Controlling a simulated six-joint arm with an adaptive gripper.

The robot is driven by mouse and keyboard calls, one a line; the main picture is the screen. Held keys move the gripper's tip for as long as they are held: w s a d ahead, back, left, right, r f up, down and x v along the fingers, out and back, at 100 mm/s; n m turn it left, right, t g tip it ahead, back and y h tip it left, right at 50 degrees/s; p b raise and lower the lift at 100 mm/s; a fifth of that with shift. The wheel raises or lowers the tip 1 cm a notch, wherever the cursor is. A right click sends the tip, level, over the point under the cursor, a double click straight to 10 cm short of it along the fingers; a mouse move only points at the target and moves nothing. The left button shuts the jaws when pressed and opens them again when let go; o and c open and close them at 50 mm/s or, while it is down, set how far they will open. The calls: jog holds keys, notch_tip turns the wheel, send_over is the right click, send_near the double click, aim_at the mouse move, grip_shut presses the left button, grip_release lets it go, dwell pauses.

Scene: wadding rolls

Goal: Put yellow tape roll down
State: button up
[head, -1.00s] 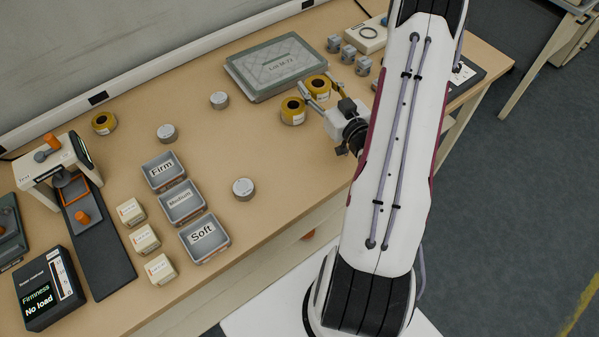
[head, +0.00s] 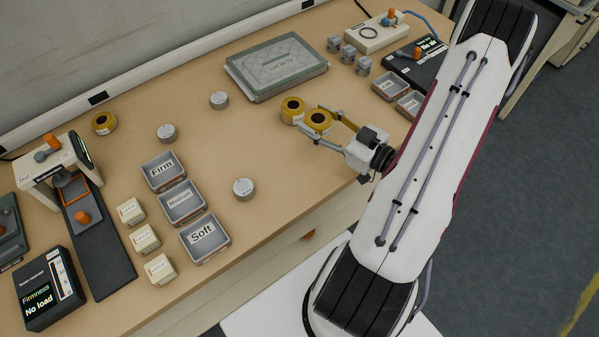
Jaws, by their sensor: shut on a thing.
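My gripper (head: 319,122) reaches in from the right and is shut on a yellow tape roll (head: 318,121), one finger on each side of it. I cannot tell whether this roll touches the table or hangs just above it. A second yellow tape roll (head: 293,107) stands on the table just behind and left of the held one; the two look very close, and a gap between them is hard to make out.
A grey lidded case (head: 276,66) lies behind the rolls. Grey round tins (head: 243,188) stand to the left, near the Firm, Medium and Soft trays (head: 203,236). Small grey trays (head: 389,88) lie to the right. The table (head: 270,145) is bare left and front of the held roll.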

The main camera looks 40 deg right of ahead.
jog(key=s+a+r+n+g+y, duration=0.2)
jog(key=s+a+n+y, duration=0.2)
jog(key=a, duration=0.4)
jog(key=shift+a+g+y, duration=0.3)
jog(key=shift+y, duration=0.6)
jog(key=shift+f, duration=0.1)
send_over(301, 174)
jog(key=shift+w+a+f, duration=0.1)
jog(key=shift+f, duration=1.3)
jog(key=shift+w+a+f, duration=0.1)
jog(key=shift+f, duration=1.3)
jog(key=shift+s+f, duration=0.1)
jog(key=shift+f, duration=1.75)
jog(key=shift+f, duration=0.2)
jog(key=o, duration=1.1)
jog(key=shift+s+d, duration=0.15)
